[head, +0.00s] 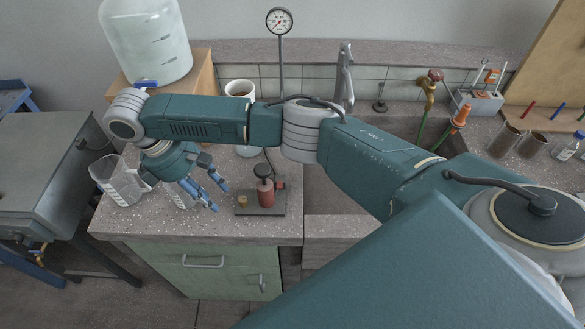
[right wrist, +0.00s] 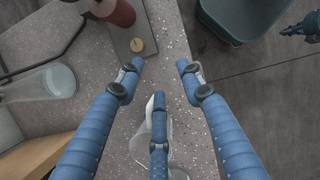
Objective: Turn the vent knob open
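A small device with a red body (head: 265,192) and a dark round cap (head: 262,170) stands on a flat grey plate on the bench. I cannot tell for certain whether the brass knob or the dark cap is the vent knob. My right gripper (head: 206,195) hangs left of the plate, apart from it. Its three blue fingers are spread and empty in the right wrist view (right wrist: 160,74).
A large bottle (head: 146,42) stands on a wooden box. The bench front edge is near.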

